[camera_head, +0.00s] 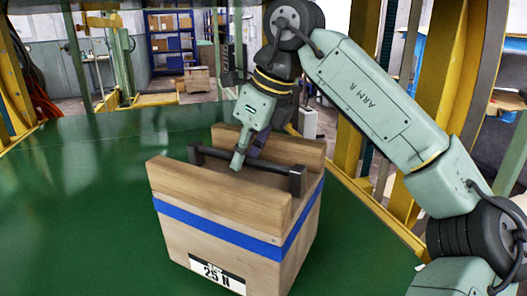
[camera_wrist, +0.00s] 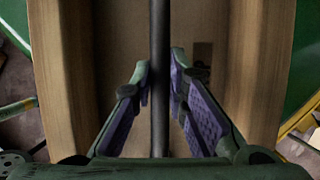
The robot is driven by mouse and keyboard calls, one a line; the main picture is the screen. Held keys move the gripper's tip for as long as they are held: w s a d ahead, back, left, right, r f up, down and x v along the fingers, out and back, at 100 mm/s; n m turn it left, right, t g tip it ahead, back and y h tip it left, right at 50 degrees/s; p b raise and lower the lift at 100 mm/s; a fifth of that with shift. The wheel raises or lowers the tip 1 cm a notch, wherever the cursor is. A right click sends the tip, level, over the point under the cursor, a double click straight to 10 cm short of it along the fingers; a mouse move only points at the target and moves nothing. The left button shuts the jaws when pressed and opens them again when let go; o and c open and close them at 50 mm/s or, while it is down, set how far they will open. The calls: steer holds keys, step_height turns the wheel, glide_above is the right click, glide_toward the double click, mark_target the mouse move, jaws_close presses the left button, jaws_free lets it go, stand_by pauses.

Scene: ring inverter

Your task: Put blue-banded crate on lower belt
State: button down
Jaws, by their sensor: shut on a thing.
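The blue-banded crate (camera_head: 205,213) is a wooden box with a blue band and a white label reading "25 N". It rests on the green belt (camera_head: 75,215) in the head view. A dark bar handle (camera_head: 215,158) spans the crate's recessed top. My gripper (camera_head: 239,163) reaches down from above and is shut on this handle near its middle. In the wrist view the handle (camera_wrist: 159,50) runs between the two purple-padded fingers (camera_wrist: 160,85), with the crate's wooden walls (camera_wrist: 53,75) on both sides. The crate's underside is hidden.
Yellow posts (camera_head: 445,70) and a yellow rail (camera_head: 375,205) border the belt on the right. A blue shelf (camera_head: 171,40) with boxes stands at the back. The green surface left of the crate is clear.

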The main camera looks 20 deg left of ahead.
mark_target(243, 172)
steer(key=shift+a+f+p, duration=0.1)
steer(key=shift+f+p, duration=0.3)
steer(key=shift+f, duration=1.3)
steer(key=c, duration=1.6)
jaws_free()
steer(key=v, duration=1.2)
steer(key=shift+s+b, duration=0.1)
steer(key=shift+b, duration=0.25)
